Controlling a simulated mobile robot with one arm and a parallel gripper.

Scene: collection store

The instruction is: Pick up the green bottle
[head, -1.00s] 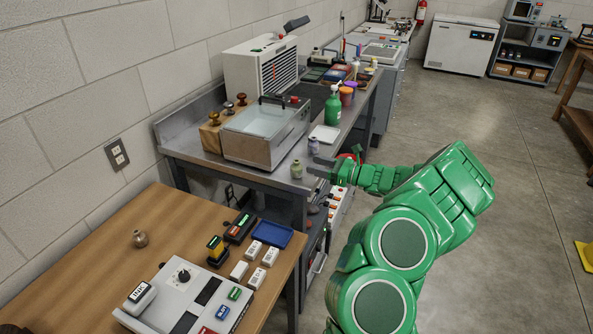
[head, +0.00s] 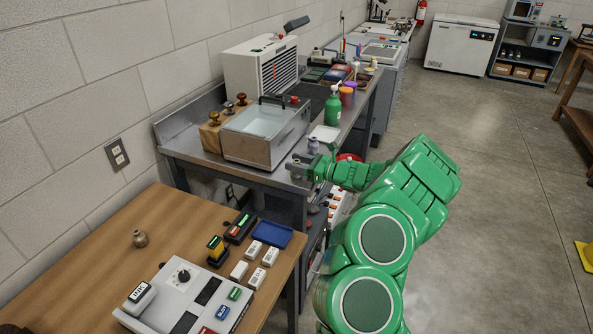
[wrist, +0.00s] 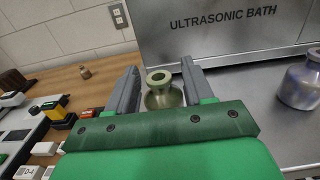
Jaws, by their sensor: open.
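A small olive-green bottle (wrist: 164,97) with a round open neck stands on the grey metal bench beside the ultrasonic bath. My gripper (wrist: 160,78) is open, with one finger on each side of this bottle; the wrist view shows a gap at the left finger, and contact on the right is unclear. The bottle's lower part is hidden by the gripper body. In the head view my gripper (head: 300,165) is at the bench's front corner and mostly hides the bottle. A larger green pump bottle (head: 333,108) stands farther back on the bench.
A purple-grey bottle (wrist: 299,86) stands to the right of my gripper, close by. The ultrasonic bath (head: 262,137) stands just behind. A white tray (head: 325,133) lies farther back. A wooden table (head: 180,222) with a control box and small blocks is at the left front.

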